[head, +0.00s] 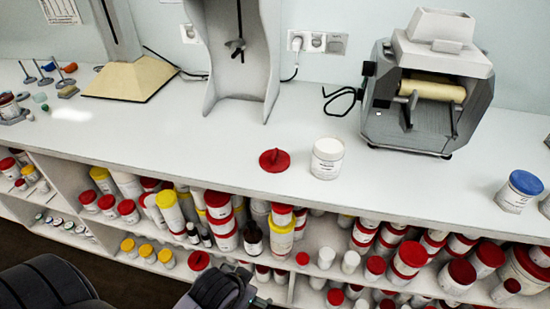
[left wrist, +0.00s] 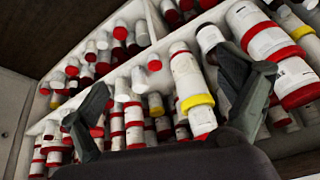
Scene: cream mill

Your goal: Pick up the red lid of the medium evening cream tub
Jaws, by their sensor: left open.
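A round red lid (head: 275,160) with a raised grip lies flat on the white counter. A white tub (head: 327,158) with a printed label stands upright just right of it, without a red lid on. I cannot read its label. My left gripper (head: 258,286) is at the bottom of the head view, below and in front of the counter edge, well apart from the lid. In the left wrist view its fingers (left wrist: 168,80) are spread with nothing held between them, facing the shelves. My right gripper is not in view.
Shelves of red- and yellow-lidded containers (head: 221,222) fill the space under the counter edge. A roller mill (head: 425,85) stands at the back right, a blue-lidded jar (head: 519,191) at the right. The counter (head: 180,140) left of the lid is clear.

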